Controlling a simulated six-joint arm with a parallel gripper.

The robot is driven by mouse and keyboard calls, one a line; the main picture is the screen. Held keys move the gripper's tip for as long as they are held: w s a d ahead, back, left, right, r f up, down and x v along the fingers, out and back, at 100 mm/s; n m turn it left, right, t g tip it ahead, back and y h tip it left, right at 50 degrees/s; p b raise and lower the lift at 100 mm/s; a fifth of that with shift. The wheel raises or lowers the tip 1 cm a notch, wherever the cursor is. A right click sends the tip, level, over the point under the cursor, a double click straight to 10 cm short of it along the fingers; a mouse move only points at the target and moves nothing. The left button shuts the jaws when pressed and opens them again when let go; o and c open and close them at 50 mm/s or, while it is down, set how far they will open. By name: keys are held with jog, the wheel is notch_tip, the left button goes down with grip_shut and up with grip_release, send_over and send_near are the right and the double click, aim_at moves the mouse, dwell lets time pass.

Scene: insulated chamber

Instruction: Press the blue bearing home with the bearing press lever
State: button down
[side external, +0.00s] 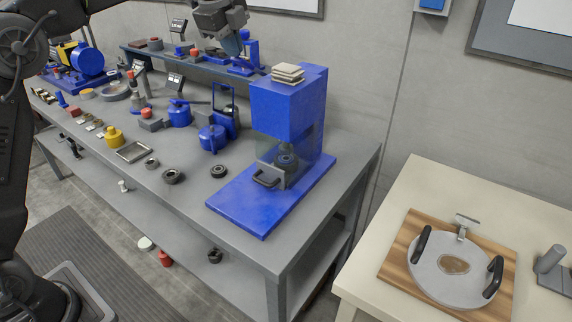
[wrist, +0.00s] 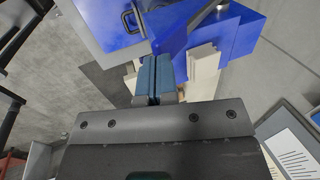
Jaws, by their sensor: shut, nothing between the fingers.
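A blue press-like machine (side external: 290,105) stands at the right end of the bench on a blue base plate (side external: 240,212). A dark, bluish round part (side external: 287,160) sits inside it behind a clear guard with a black handle (side external: 266,181); I cannot tell if it is the blue bearing. I cannot clearly make out a lever. My gripper (side external: 232,45) is high above the bench, up and left of the machine, touching nothing. In the wrist view my gripper (wrist: 154,80) has its blue fingers shut together and empty. The machine's blue body (wrist: 225,35) lies beyond the fingertips.
Beige plates (side external: 288,73) are stacked on the machine's top. Dark rings (side external: 173,177) and blue tools (side external: 212,137) lie on the bench to the left. A raised shelf (side external: 190,62) runs along the back. A cream table (side external: 395,240) with a round plate stands at right.

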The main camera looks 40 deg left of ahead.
notch_tip(320, 180, up, 6)
dwell(0.6)
